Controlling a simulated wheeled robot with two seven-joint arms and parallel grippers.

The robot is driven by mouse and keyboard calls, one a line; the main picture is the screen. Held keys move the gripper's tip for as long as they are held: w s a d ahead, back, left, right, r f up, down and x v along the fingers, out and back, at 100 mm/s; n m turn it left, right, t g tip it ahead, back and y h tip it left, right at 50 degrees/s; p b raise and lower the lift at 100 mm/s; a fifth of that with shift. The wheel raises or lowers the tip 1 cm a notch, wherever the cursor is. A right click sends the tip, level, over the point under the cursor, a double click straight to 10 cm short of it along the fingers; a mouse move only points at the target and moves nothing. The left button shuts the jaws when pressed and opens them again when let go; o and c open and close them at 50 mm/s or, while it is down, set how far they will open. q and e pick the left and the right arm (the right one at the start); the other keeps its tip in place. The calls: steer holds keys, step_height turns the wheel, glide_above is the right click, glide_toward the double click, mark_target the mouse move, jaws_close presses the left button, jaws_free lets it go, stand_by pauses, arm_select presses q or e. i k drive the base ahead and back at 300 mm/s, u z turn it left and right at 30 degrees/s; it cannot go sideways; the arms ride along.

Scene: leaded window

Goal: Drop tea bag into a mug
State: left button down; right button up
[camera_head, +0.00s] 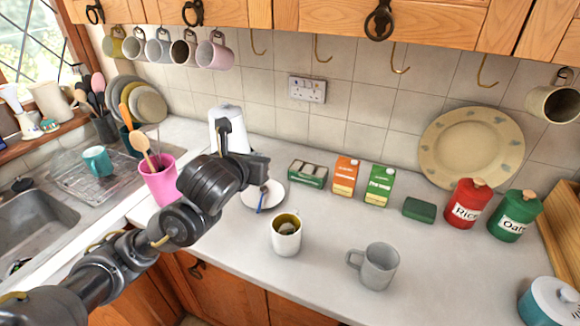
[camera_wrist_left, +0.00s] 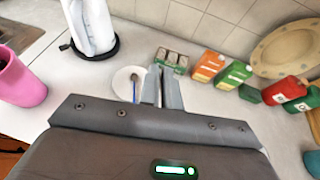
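My left gripper (camera_head: 262,172) is above the white saucer (camera_head: 247,198). In the left wrist view its fingers (camera_wrist_left: 161,78) lie almost together, with nothing clear between them. A blue-handled utensil (camera_head: 261,203) lies on the saucer. An open green box (camera_head: 307,174) holding pale packets, probably tea bags, stands just behind; it also shows in the left wrist view (camera_wrist_left: 171,61). A white mug (camera_head: 287,242) with a yellowish inside stands in front of the saucer. A small brownish-grey item, possibly a tea bag, shows in it. A grey mug (camera_head: 380,268) stands to its right. My right gripper is out of view.
Orange (camera_head: 345,176) and green (camera_head: 379,186) cartons stand near the wall, with a green block (camera_head: 419,210) and red (camera_head: 467,204) and green (camera_head: 513,215) canisters rightward. A pink utensil cup (camera_head: 160,184) and white appliance (camera_head: 228,128) are nearby.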

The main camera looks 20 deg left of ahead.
mark_target(369, 274)
steer(key=z, duration=0.95)
steer(key=k, duration=0.9)
steer(key=z, duration=0.55)
